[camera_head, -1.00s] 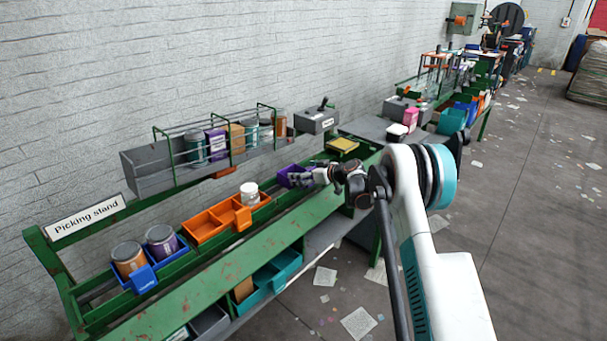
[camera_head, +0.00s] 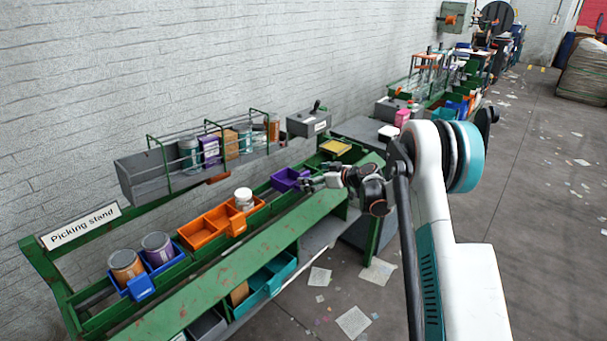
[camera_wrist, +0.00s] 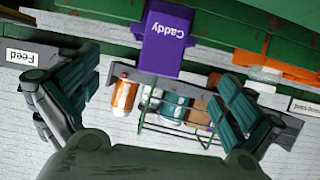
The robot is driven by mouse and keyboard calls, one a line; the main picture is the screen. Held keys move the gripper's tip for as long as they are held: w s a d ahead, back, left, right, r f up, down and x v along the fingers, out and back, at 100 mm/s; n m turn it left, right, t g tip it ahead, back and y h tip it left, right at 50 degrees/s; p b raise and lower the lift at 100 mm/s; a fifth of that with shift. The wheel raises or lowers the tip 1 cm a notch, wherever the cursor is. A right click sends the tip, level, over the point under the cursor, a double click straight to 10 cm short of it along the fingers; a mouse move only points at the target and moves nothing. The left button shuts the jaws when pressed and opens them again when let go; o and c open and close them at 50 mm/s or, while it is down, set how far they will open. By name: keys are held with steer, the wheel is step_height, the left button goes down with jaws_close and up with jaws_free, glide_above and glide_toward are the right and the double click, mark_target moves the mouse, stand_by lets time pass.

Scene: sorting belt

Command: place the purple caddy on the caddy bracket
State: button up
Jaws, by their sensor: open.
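The purple caddy (camera_head: 290,179) sits on the green picking stand, right of the orange bins. In the wrist view, which is upside down, its labelled face (camera_wrist: 163,40) is at the top, between and beyond the fingers. My gripper (camera_head: 310,184) is just right of the caddy in the head view. Its two fingers are spread wide in the wrist view (camera_wrist: 160,98), with nothing between them. The caddy appears apart from the fingers. I cannot make out the caddy bracket; what lies beneath and behind the caddy is hidden.
An orange divided bin (camera_head: 203,233) with a white-lidded jar (camera_head: 243,196) stands left of the caddy. A yellow item (camera_head: 335,147) lies to the right. A grey shelf (camera_head: 146,180) with cans and boxes hangs above. Floor at the right is mostly clear, with scattered paper.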

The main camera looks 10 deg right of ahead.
steer(key=s+a+r+m+g+h, duration=0.1)
steer(key=s+a+r+m+h, duration=0.15)
steer(key=s+r, duration=0.85)
steer(key=s+a+r+m+g+h, duration=0.15)
steer(key=s+a+r, duration=0.25)
steer(key=s+r, duration=0.65)
steer(key=s+f+m+h, duration=0.1)
steer(key=s+f+h, duration=0.1)
steer(key=s, duration=1.4)
steer(key=s+d+f+m+g+h, duration=0.1)
steer(key=s+f+m+h, duration=0.1)
steer(key=s, duration=1.4)
steer(key=shift+s+d, duration=0.25)
steer(key=shift+d, duration=0.05)
steer(key=shift+f, duration=0.1)
